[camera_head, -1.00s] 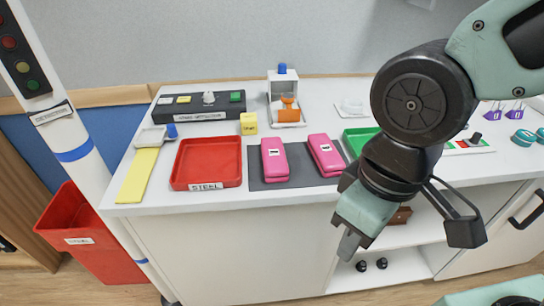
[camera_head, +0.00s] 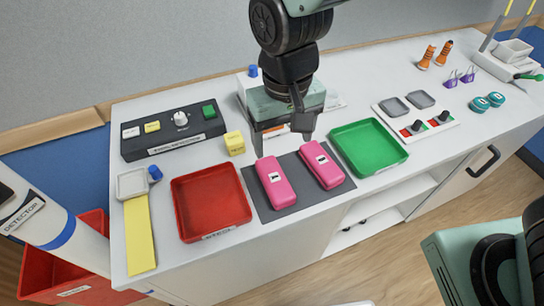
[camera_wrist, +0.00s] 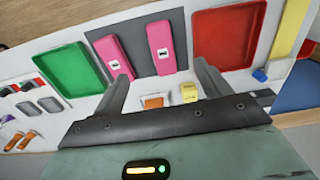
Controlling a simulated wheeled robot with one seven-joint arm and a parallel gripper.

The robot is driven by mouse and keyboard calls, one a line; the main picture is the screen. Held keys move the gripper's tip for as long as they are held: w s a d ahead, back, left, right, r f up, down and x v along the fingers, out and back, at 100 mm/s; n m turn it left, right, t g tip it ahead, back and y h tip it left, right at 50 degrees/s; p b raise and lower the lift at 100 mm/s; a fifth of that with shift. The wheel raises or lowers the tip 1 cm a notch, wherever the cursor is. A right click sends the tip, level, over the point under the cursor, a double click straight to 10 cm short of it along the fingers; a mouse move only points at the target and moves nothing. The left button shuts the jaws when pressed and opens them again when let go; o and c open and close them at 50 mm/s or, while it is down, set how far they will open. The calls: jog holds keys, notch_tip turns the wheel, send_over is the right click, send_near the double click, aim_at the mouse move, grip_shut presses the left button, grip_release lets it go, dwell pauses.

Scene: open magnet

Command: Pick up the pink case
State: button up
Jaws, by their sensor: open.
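Two pink cases with small white labels lie side by side on a dark grey mat (camera_head: 291,209). The left pink case (camera_head: 275,190) is nearer the red tray, and the right pink case (camera_head: 330,174) is nearer the green tray. In the wrist view the order is reversed: the left case (camera_wrist: 161,40) shows right of the other case (camera_wrist: 113,52). My gripper (camera_head: 282,142) is open and empty, over the back side of the mat, behind the cases. In the wrist view, its fingers (camera_wrist: 160,76) point toward the cases without touching them.
A red tray (camera_head: 181,235) and a green tray (camera_head: 369,170) flank the mat. A yellow block (camera_head: 234,143) and a button panel (camera_head: 150,152) stand behind.

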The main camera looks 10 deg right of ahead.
send_over(281, 189)
notch_tip(281, 189, down, 11)
jog(key=shift+f+p, duration=0.15)
jog(key=shift+p, duration=0.3)
jog(key=shift+f+p, duration=0.75)
jog(key=shift+f, duration=2.25)
jog(key=c, duration=1.1)
